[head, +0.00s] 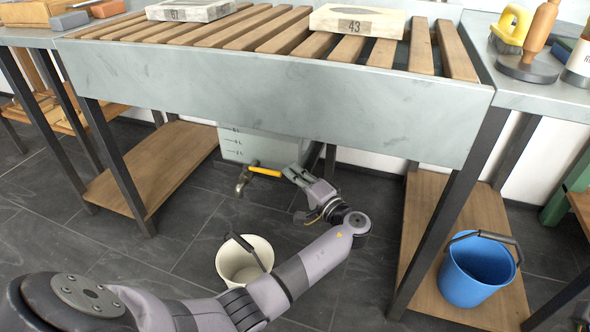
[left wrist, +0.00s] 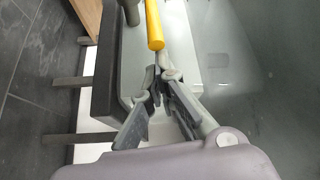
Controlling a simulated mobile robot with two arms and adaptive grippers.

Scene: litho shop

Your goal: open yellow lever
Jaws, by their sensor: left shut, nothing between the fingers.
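The yellow lever (head: 265,172) sticks out to the right from a metal tap (head: 242,182) low on a grey marked tank (head: 262,148) under the slatted table. It lies close to level, with a slight downward tilt to the right. My left gripper (head: 288,174) is shut and empty, just right of the lever's free end. In the left wrist view the lever (left wrist: 154,25) lies straight ahead of the closed fingertips (left wrist: 158,72). I cannot tell whether they touch it. My right gripper is not in view.
A cream bucket (head: 231,268) stands on the floor below and in front of the tap. The slatted table's front panel (head: 300,100) hangs above my gripper. A blue bucket (head: 468,275) stands on the right shelf. Stone blocks (head: 357,21) lie on the slats.

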